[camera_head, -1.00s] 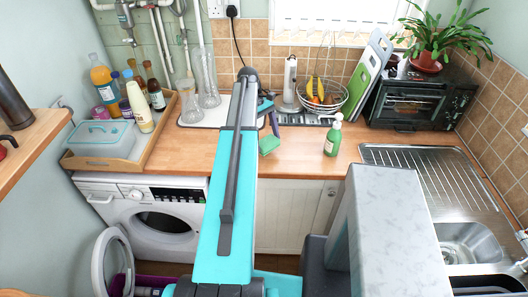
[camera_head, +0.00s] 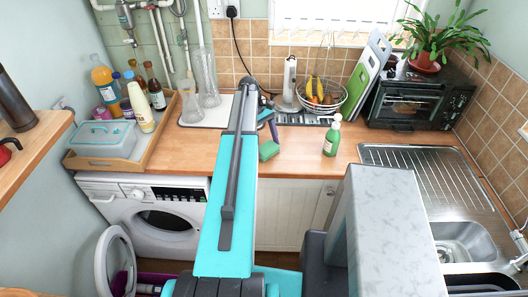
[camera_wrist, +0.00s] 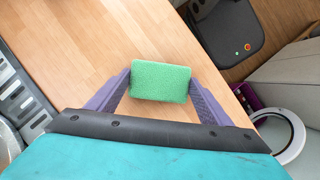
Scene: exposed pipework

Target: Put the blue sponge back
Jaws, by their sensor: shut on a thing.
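The only sponge in view is green rather than blue; it shows near the middle of the head view (camera_head: 269,150) and in the wrist view (camera_wrist: 160,81). My gripper (camera_wrist: 158,84) is shut on the sponge, with one purple finger at each short side. In the head view my gripper (camera_head: 268,127) is partly hidden behind my arm, and the sponge hangs below its fingers. The sponge is over the wooden worktop (camera_head: 300,165), close to its front edge. I cannot tell whether it touches the worktop.
A green soap bottle (camera_head: 332,136) stands right of the sponge, with the steel sink (camera_head: 455,240) beyond. Behind are a fruit bowl (camera_head: 322,106) and toaster oven (camera_head: 415,100). Glass vases (camera_head: 208,80) and a wooden tray (camera_head: 150,140) are left. Worktop between sponge and soap bottle is clear.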

